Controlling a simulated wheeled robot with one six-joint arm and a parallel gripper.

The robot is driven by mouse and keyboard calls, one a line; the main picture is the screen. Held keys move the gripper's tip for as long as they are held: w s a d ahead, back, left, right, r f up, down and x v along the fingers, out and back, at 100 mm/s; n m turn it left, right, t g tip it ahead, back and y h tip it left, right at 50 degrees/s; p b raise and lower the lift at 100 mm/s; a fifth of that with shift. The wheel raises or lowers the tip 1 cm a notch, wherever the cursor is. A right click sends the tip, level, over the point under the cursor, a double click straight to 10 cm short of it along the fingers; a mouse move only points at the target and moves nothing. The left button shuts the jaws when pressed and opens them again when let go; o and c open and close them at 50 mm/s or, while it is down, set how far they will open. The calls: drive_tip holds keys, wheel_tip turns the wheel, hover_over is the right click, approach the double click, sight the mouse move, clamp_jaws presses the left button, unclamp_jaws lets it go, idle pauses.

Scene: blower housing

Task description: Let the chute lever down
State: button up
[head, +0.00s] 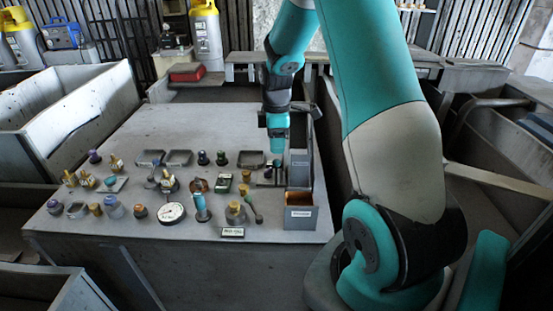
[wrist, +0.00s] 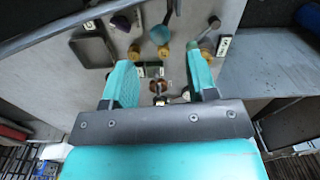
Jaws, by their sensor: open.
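My gripper (head: 277,143) points down over the right part of the grey panel, beside the small bins. In the wrist view its two teal fingers (wrist: 161,85) are apart. A small copper-coloured fitting (wrist: 158,87) shows in the gap between them, and I see nothing gripped. A slim dark handle with a rounded end (head: 252,206) stands tilted on the panel, in front of and left of my gripper; it may be the chute lever, but I cannot tell for certain. Whether the fingers touch anything is not clear.
Knobs, valves, a round white gauge (head: 171,213) and a teal handle (head: 201,208) crowd the panel (head: 215,117) left of my gripper. A grey bin with a label (head: 300,212) stands close on the right. The panel's back part is clear. A large grey trough (head: 85,117) lies left.

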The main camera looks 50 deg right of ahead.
sight(276, 163)
wheel_tip(276, 163, down, 7)
drive_tip(key=shift+a+f+p, duration=0.1)
drive_tip(key=shift+f+p, duration=0.1)
drive_tip(key=shift+p, duration=0.45)
clamp_jaws()
